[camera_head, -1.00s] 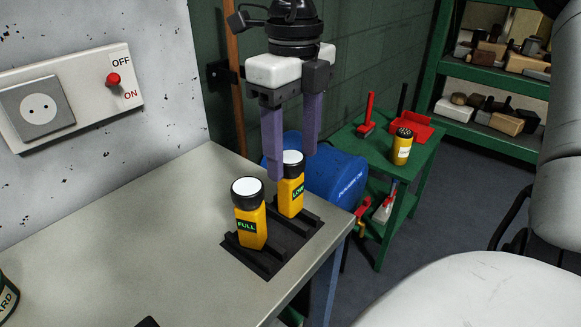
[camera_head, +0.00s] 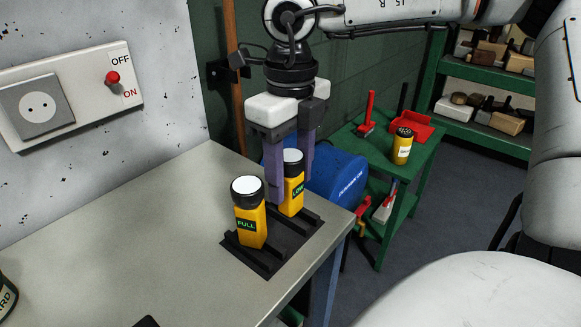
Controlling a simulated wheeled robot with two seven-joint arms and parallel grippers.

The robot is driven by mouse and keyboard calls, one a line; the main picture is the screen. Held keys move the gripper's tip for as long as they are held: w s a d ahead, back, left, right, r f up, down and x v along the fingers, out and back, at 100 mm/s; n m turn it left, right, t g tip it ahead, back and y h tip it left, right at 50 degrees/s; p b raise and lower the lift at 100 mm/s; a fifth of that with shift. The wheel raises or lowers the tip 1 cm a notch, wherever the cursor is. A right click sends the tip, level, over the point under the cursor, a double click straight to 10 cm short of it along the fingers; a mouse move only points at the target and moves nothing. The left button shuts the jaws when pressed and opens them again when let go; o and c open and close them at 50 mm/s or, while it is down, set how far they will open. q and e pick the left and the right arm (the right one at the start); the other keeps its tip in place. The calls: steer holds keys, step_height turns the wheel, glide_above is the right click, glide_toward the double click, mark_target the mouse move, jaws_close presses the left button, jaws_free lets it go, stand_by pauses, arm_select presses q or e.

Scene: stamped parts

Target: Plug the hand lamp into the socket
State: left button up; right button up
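Two yellow hand lamps with black heads and white tops stand upright in a dark rack (camera_head: 268,262) on the bench. The nearer lamp (camera_head: 250,227) reads FULL. The farther lamp (camera_head: 292,196) reads LOW. My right gripper (camera_head: 290,194) points down with its purple fingers either side of the LOW lamp; it looks open, and I see no clear grip. The left finger hides part of that lamp. My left gripper is not in view.
A red switch (camera_head: 112,77) marked OFF and ON sits right of the socket. The bench (camera_head: 130,235) is clear between wall and rack. A blue drum (camera_head: 335,178) and a green trolley (camera_head: 425,160) stand beyond the bench.

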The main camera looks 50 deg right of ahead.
steer(key=c, duration=0.7)
steer(key=shift+r, duration=0.4)
step_height(320, 180, up, 17)
steer(key=p, duration=0.2)
stand_by(0.4)
